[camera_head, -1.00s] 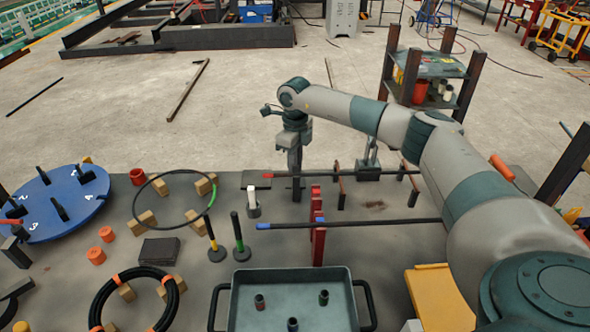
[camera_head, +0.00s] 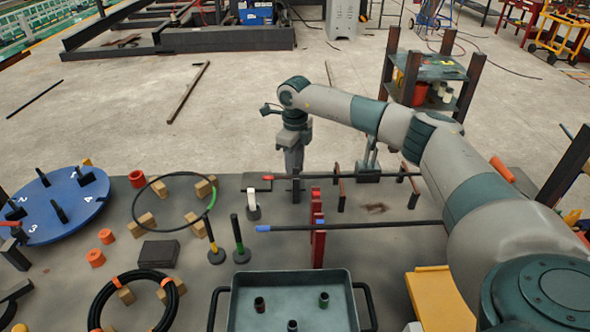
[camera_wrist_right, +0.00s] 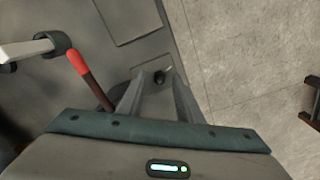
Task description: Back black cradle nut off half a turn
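My right gripper (camera_head: 295,190) points straight down over the table, beside the left part of the red-tipped black bar (camera_head: 330,177). In the right wrist view its two fingers (camera_wrist_right: 158,92) stand apart. A small dark round piece (camera_wrist_right: 160,76) shows between and beyond them; I cannot tell whether it is the cradle nut or whether the fingers touch it. The bar's red end (camera_wrist_right: 77,62) is left of the fingers there. Brown upright supports (camera_head: 342,194) stand along this bar. My left gripper is not in view.
A blue-tipped bar (camera_head: 380,225) rests on red uprights (camera_head: 318,245) in front. A grey tray (camera_head: 291,277) with couplers stands at the front. A white-topped piece (camera_head: 252,203), rod stands (camera_head: 240,240), a wire ring (camera_head: 138,215) and a blue turntable (camera_head: 75,215) are to the left.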

